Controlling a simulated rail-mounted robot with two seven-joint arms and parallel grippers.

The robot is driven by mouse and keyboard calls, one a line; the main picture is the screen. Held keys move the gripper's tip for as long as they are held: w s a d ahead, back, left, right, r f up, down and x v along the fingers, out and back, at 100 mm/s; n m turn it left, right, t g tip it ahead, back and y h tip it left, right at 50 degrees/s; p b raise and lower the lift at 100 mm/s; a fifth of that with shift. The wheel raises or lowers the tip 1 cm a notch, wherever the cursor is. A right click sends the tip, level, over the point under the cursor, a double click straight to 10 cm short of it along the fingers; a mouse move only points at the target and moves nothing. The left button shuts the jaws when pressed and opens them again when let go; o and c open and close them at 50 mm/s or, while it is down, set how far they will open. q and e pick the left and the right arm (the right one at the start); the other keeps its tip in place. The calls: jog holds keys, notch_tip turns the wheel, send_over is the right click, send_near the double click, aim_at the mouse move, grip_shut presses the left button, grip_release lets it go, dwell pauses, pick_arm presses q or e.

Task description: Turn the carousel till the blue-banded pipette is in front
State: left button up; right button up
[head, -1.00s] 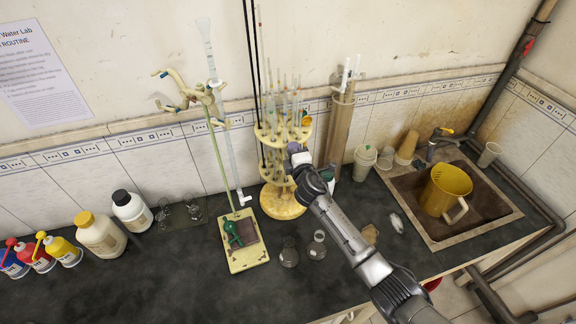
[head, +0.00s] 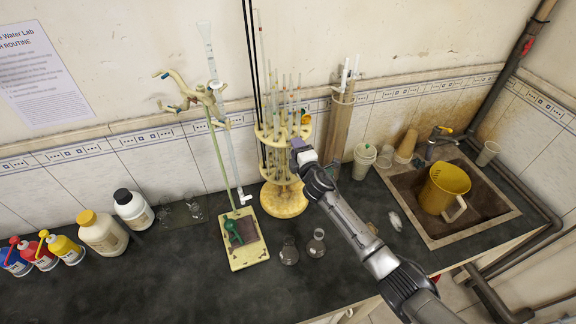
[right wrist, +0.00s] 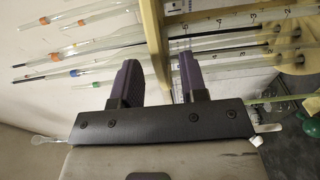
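The cream carousel (head: 284,203) stands against the back wall, with several thin glass pipettes upright in its round plates. My right gripper (head: 297,146) is at the front right of the carousel, beside its upper plate. In the right wrist view, the fingers of this gripper (right wrist: 158,80) are apart, with the cream plate edge (right wrist: 156,38) beyond the gap; contact cannot be told. Pipettes with coloured bands lie across that view; a blue band (right wrist: 75,73) shows on one at the left, near orange and green bands. In the head view the bands are too small to tell. My left gripper is out of view.
A burette stand (head: 244,250) is left of the carousel, and two small flasks (head: 316,244) stand in front. A brown tall holder (head: 339,128) and stacked cups (head: 363,160) are at the right, then the sink with a yellow jug (head: 441,190). Bottles (head: 102,232) stand at the left.

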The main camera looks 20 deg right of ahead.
jog(key=shift+s+a+p, duration=0.15)
jog(key=shift+s+p, duration=1.5)
jog(key=shift+s, duration=1.35)
